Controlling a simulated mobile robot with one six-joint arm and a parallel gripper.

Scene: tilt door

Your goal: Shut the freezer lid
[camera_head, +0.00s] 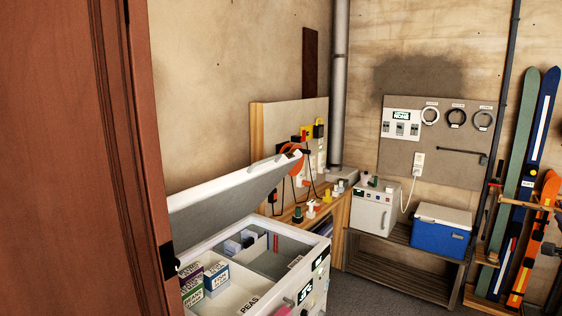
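The white chest freezer (315,287) stands at the lower middle of the head view, its lower part cut off by the frame's bottom edge. A small dark-and-white piece, perhaps the handle, sits at the lid's upper right corner. Inside the open freezer are several boxes (217,277) and a compartment labelled PEAS. My gripper is not in view.
A reddish-brown door (85,150) fills the left side and hides part of the freezer. A wooden workbench (335,212) stands behind the freezer. A blue cooler (441,233) sits on a slatted bench; skis (532,140) lean at the right. Grey floor shows right of the freezer.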

